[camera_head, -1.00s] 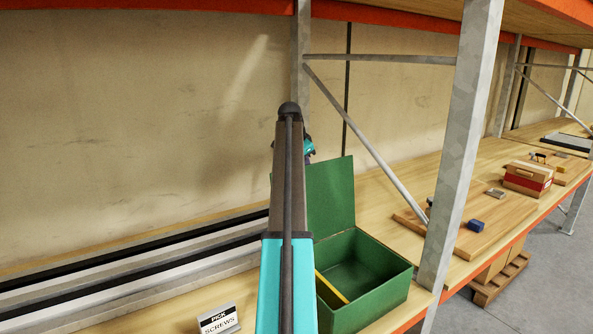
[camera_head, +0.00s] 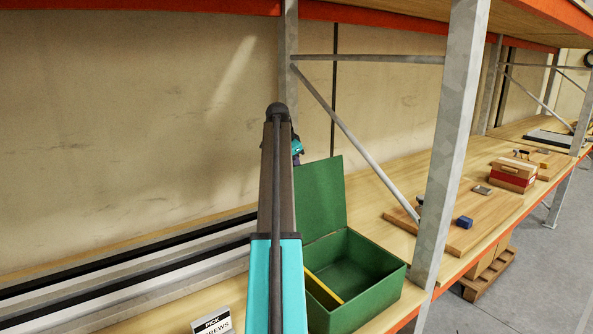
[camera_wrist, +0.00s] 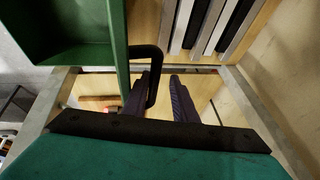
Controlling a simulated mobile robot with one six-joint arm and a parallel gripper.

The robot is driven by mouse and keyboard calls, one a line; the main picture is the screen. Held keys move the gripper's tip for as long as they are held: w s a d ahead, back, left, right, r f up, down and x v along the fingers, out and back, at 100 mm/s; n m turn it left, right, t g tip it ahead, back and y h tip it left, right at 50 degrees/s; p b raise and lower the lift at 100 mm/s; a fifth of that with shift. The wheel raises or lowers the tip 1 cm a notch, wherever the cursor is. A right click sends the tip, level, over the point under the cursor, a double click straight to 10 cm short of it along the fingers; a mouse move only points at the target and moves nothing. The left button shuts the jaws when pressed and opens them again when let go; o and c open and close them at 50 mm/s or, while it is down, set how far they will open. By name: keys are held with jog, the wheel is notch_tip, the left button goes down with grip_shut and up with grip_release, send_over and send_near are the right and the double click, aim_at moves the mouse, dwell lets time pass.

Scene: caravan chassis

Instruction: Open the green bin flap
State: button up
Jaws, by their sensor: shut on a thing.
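The green bin (camera_head: 372,300) stands on the wooden shelf, with a yellow strip inside it. Its green flap (camera_head: 322,196) stands up at the back, so the bin is open on top. In the wrist view the flap shows nearly edge-on as a green strip (camera_wrist: 119,50), with the green bin (camera_wrist: 70,50) at upper left. A black loop handle (camera_wrist: 154,62) sticks out from the flap's outer side. My gripper (camera_wrist: 160,92) has its dark fingers on either side of the handle and is shut on it.
A grey upright post (camera_head: 447,150) stands right beside the bin, with a diagonal brace (camera_head: 350,140) behind. Long black and white rails (camera_head: 120,280) lie to the left. A screws sign (camera_head: 213,322) stands in front. A blue block (camera_head: 463,222) and a red-brown box (camera_head: 512,175) lie farther right.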

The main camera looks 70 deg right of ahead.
jog(key=shift+w+a+f, duration=0.1)
jog(key=shift+w+f, duration=0.25)
jog(key=shift+w, duration=0.2)
jog(key=b+v, duration=0.2)
jog(key=v, duration=0.6)
jog(key=shift+r, duration=0.25)
jog(key=shift+s+r, duration=0.15)
jog(key=shift+r, duration=0.25)
jog(key=v, duration=0.5)
jog(key=shift+s+a, duration=0.1)
jog(key=shift+s, duration=0.3)
